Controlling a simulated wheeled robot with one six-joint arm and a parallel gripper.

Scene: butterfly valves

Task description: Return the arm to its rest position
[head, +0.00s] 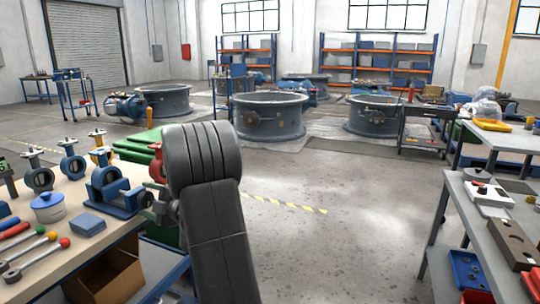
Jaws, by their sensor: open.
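My dark grey arm (205,160) rises from the bottom centre of the head view and bends at a thick rounded joint. The jaws of my gripper do not show; the arm's far part is hidden behind this joint. To the left is a workbench (95,245) with butterfly valves on it. A blue valve (108,183) sits in a blue vise-like holder close to the arm. A red valve (157,165) is partly hidden behind the arm joint. I cannot tell whether the arm touches anything there.
Lever handles (35,255), a blue-lidded pot (48,207) and a blue block (88,224) lie on the left bench. A grey shelf table (490,215) with parts stands at right. Large round valve bodies (268,115) stand farther back. The floor (340,235) between is clear.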

